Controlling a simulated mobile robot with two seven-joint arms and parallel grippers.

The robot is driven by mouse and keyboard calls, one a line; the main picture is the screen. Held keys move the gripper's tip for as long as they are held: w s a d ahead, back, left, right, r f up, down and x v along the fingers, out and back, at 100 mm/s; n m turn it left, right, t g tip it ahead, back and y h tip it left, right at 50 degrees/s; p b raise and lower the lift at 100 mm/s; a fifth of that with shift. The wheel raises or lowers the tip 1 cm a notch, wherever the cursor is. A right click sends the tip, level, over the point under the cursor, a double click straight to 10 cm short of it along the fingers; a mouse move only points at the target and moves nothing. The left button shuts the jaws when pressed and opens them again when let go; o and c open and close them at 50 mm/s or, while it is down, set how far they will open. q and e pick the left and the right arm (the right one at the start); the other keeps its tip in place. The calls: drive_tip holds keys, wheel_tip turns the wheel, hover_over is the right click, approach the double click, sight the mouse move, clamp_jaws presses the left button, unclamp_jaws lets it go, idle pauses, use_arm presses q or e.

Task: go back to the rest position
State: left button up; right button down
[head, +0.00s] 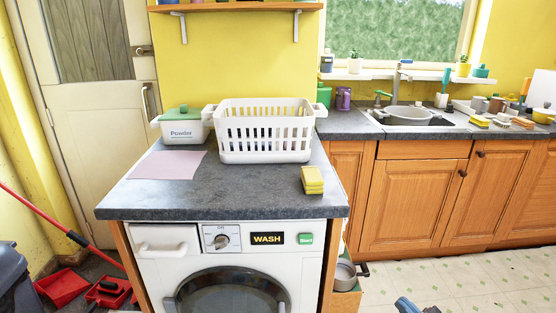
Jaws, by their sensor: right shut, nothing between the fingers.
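My right gripper (414,306) shows only as a small blue and dark piece at the bottom edge of the head view, right of centre. It is low over the floor, to the right of the washing machine, shut and empty. The rest of my right arm is out of the picture. My left gripper is not in view.
A washing machine (158,263) stands under a dark worktop (225,191) with a white basket (263,157), powder box (184,131), pink sheet (168,166) and yellow sponges (312,180). Wooden cabinets (408,205) stand at right. The tiled floor (480,285) before them is mostly clear.

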drive_tip(key=s+a+f+m+g+h, duration=0.15)
drive_tip(key=s+h, duration=0.25)
drive_tip(key=s, duration=0.4)
drive_tip(key=s+a+f+m+g+h, duration=0.1)
drive_tip(key=s+f+g+h, duration=0.2)
drive_tip(key=s, duration=0.4)
drive_tip(key=s+a+f+m+g+h, duration=0.1)
drive_tip(key=s+f+m+g+h, duration=0.2)
drive_tip(key=s, duration=0.5)
drive_tip(key=w+a+r+m+t+h, duration=0.1)
drive_tip(key=w+a+r+m+t, duration=0.15)
drive_tip(key=a, duration=0.55)
use_arm(q)
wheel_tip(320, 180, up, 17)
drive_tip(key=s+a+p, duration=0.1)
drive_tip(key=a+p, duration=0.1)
drive_tip(key=p, duration=2.5)
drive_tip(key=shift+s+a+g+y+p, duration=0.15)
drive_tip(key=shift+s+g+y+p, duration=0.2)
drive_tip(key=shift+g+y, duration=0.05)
use_arm(e)
wheel_tip(320, 180, up, 17)
drive_tip(key=s+d+m+g+h, duration=0.1)
drive_tip(key=s, duration=0.1)
drive_tip(key=shift+d, duration=0.2)
